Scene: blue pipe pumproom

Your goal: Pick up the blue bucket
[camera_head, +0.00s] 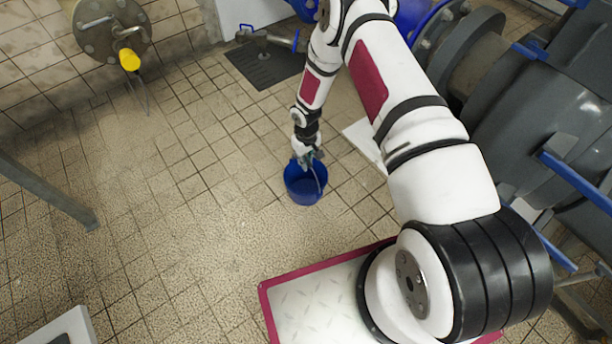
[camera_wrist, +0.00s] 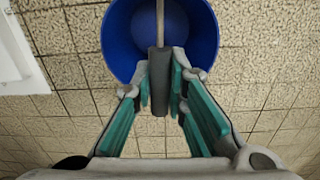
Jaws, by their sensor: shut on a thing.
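The blue bucket (camera_head: 303,186) is on or just above the tiled floor in the middle of the head view; I cannot tell whether it touches the floor. It also shows at the top of the wrist view (camera_wrist: 118,40), with its handle (camera_wrist: 160,68) running down between my fingers. My gripper (camera_head: 309,160) is at the bucket's far rim in the head view. In the wrist view my gripper (camera_wrist: 162,88) is shut on the handle's grey grip, with teal finger pads on both sides of it. The bucket's inside looks empty where I can see it.
Large grey pipes and machinery (camera_head: 540,120) with blue flanges fill the right side. A dark floor grate (camera_head: 262,66) lies at the back. A yellow-handled valve (camera_head: 129,60) is on the left wall. A grey rail (camera_head: 45,190) stands at left. The floor left of the bucket is clear.

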